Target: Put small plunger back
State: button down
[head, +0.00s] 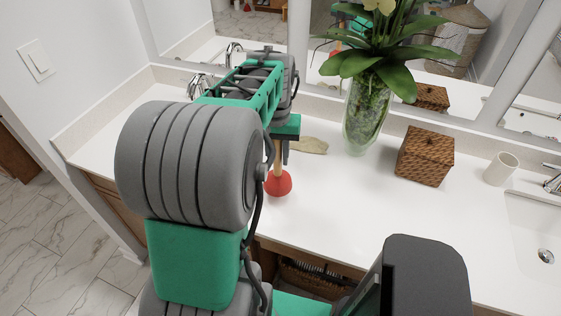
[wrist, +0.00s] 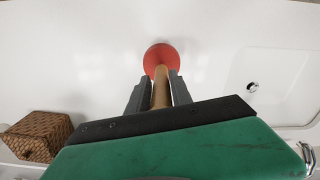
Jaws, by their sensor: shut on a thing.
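The small plunger has a red cup (head: 279,183) and a wooden handle. It shows in the head view over the white counter, below my gripper (head: 281,146). In the wrist view the red cup (wrist: 161,58) lies beyond the fingertips, and the wooden handle (wrist: 160,88) runs between the two grey fingers. My gripper (wrist: 160,92) is shut on the handle and points down, with the cup at the lower end. I cannot tell whether the cup touches the counter. The upper part of the handle is hidden by my gripper.
On the counter (head: 350,225) stand a glass vase with a plant (head: 366,115), a woven box (head: 425,155) and a white cup (head: 500,168). A flat beige object (head: 310,145) lies behind the plunger. A sink (head: 540,235) is at right. The counter's middle front is clear.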

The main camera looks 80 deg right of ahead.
aim_at(281, 174)
jog(key=f, duration=0.4)
jog(key=shift+s+d, duration=0.2)
jog(key=shift+s, duration=0.15)
jog(key=shift+f, duration=0.2)
jog(key=c, duration=1.1)
grip_release()
jog(key=shift+c, duration=0.2)
